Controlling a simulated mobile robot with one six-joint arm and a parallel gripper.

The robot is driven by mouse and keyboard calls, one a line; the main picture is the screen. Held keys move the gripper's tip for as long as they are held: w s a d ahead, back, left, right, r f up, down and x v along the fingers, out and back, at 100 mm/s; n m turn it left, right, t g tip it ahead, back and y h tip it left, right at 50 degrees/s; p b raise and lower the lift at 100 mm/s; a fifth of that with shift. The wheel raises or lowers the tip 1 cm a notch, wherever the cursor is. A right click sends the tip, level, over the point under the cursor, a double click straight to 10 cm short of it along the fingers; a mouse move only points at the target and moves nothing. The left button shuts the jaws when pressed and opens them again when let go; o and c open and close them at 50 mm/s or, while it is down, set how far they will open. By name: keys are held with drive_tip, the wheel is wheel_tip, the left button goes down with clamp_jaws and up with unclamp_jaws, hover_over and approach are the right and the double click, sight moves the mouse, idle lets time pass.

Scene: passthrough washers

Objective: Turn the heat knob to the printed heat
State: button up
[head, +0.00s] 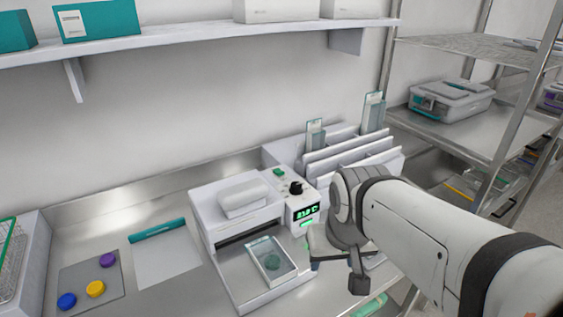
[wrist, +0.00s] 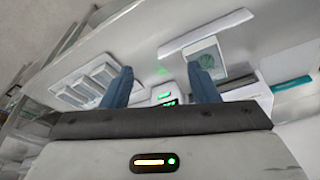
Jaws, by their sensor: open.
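The heat knob (head: 295,187) is a small black dial on the control panel of a white bench device (head: 235,229). Below it, a green lit display (head: 306,214) shows digits too small to read surely. A green button (head: 279,171) sits behind the knob. My gripper (head: 316,243) is in front of and to the right of the panel, apart from the knob and partly hidden by my arm. In the wrist view my gripper (wrist: 160,78) is open and empty, with two blue fingers spread. The green display (wrist: 168,104) shows between them; the knob is not clear there.
A white rack with upright panels (head: 345,158) stands behind my arm. A paper sheet (head: 167,262) with a teal marker (head: 157,230) and a grey mat with coloured caps (head: 88,285) lie left. A shelf (head: 200,38) runs above.

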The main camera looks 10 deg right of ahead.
drive_tip(key=w+r+m, duration=0.1)
drive_tip(key=w, duration=0.3)
drive_tip(key=w+r, duration=0.1)
drive_tip(key=w, duration=0.4)
drive_tip(key=w+m+h, duration=0.1)
drive_tip(key=w, duration=0.3)
drive_tip(key=shift+w+a+r+m+p, duration=0.2)
drive_tip(key=shift+r+m+p, duration=0.1)
drive_tip(key=shift+r+p, duration=0.1)
drive_tip(key=m+h, duration=0.1)
drive_tip(key=m, duration=0.2)
approach(296, 184)
drive_tip(key=s, duration=0.1)
drive_tip(key=shift+t, duration=0.3)
drive_tip(key=p+x, duration=0.2)
drive_tip(key=x, duration=0.7)
drive_tip(key=shift+w, duration=0.2)
drive_tip(key=shift+c, duration=0.5)
drive_tip(key=c, duration=0.7)
drive_tip(key=shift+d, duration=0.15)
drive_tip(key=shift+c, duration=0.8)
